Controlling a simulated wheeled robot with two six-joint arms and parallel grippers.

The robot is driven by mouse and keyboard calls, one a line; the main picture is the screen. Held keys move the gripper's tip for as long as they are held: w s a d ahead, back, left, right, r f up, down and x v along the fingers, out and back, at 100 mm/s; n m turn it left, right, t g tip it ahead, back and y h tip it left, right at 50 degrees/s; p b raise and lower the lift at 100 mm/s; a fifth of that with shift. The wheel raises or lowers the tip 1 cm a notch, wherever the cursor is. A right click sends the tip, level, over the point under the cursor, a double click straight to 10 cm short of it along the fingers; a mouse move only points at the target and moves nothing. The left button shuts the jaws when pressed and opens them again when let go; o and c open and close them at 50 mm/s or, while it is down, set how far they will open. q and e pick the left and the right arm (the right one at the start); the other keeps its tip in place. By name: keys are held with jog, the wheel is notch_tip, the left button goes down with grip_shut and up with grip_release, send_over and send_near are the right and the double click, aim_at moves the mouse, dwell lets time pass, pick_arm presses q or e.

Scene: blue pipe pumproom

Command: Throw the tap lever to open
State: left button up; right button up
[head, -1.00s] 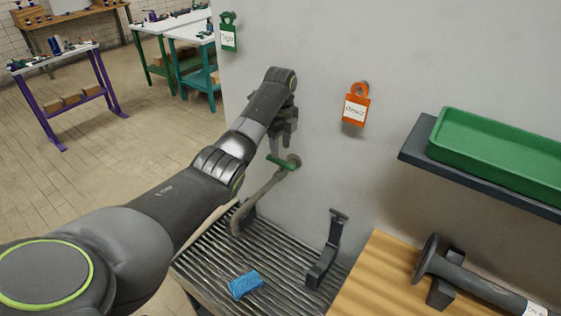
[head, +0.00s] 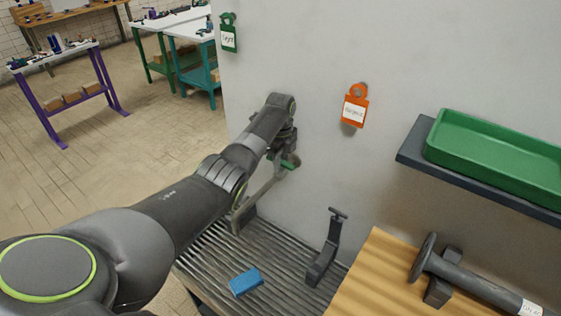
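The tap is a grey bent pipe (head: 262,190) coming out of the pale wall, with a green lever (head: 291,162) on top near the wall. My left arm reaches in from the left, and my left gripper (head: 281,157) points down at the lever. The gripper and wrist hide the lever's left part. The gripper's fingers are small and dark here, so I cannot tell whether they are open, or shut on the lever. My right gripper is not in view.
A ribbed grey drain rack (head: 270,255) lies below the tap, with a blue block (head: 245,282) and a dark stand (head: 325,255) on it. A wooden top (head: 385,270) is at right. A dark shelf (head: 413,145) holds a green tray (head: 490,150). Orange (head: 354,108) and green (head: 229,35) tags hang on the wall.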

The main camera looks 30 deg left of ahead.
pick_arm(q)
grip_shut()
jog(key=n+p, duration=0.2)
jog(key=n, duration=0.1)
jog(key=shift+r+n, duration=0.15)
jog(key=shift+n, duration=0.25)
jog(key=n+p, duration=0.2)
jog(key=n, duration=0.4)
jog(key=n+p, duration=0.1)
jog(key=n, duration=0.3)
jog(key=shift+n, duration=0.4)
jog(key=shift+n+p, duration=0.5)
jog(key=shift+n, duration=1.3)
jog(key=shift+w, duration=0.1)
